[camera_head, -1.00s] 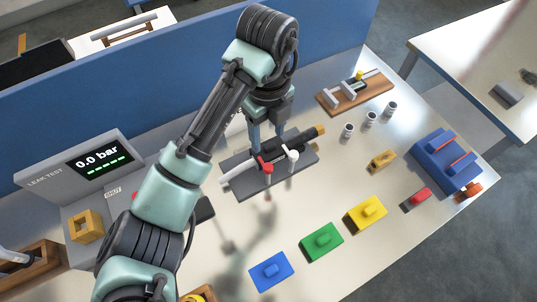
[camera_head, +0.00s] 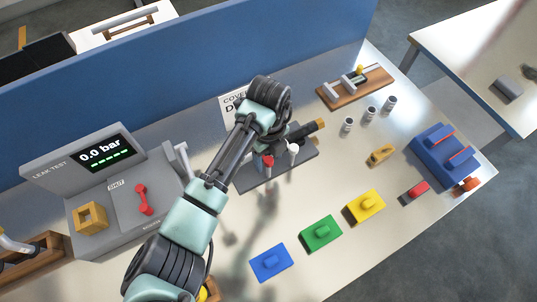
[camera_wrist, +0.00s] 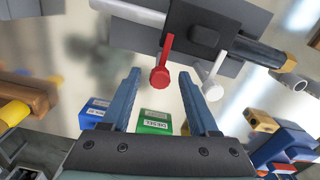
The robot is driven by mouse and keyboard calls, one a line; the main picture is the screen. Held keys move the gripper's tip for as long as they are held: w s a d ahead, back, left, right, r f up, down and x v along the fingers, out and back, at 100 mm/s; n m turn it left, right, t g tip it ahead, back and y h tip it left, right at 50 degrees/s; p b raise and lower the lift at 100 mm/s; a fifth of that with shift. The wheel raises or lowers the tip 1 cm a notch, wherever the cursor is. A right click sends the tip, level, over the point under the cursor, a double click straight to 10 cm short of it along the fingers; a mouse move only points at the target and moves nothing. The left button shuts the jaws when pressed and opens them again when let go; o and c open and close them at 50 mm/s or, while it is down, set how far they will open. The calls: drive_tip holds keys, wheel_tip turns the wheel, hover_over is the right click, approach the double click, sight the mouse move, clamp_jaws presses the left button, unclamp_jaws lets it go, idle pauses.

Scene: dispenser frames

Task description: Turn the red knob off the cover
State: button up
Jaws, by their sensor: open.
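The red knob (camera_head: 268,161) sits on the front side of a dark housing on a grey plate (camera_head: 275,176), beside a white knob (camera_head: 293,148). In the wrist view the red knob (camera_wrist: 160,78) ends a red stem, with the white knob (camera_wrist: 212,90) to its right. The dark cover part (camera_wrist: 205,35) lies beyond them. My gripper (camera_wrist: 159,74) is open; in that view the red knob appears between its fingertips. Whether it touches either finger cannot be told. In the head view my wrist hides the fingers and part of the housing.
A leak tester (camera_head: 103,154) with a red lever stands at the left. Blue (camera_head: 270,263), green (camera_head: 321,234) and yellow (camera_head: 364,207) blocks lie in front. Small metal cylinders and a blue holder (camera_head: 446,160) are at the right. A blue panel (camera_head: 180,90) closes the back.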

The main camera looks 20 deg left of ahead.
clamp_jaws()
drive_tip(key=shift+n, duration=0.3)
drive_tip(key=n+p, duration=0.2)
drive_tip(key=n, duration=0.1)
drive_tip(key=shift+d+r, duration=0.1)
drive_tip(key=shift+r, duration=0.05)
drive_tip(key=n+p, duration=0.2)
drive_tip(key=n, duration=0.3)
drive_tip(key=n+p, duration=0.1)
drive_tip(key=n, duration=0.2)
drive_tip(key=shift+p, duration=0.35)
drive_tip(key=shift+n+p, duration=0.5)
drive_tip(key=shift+n, duration=1.6)
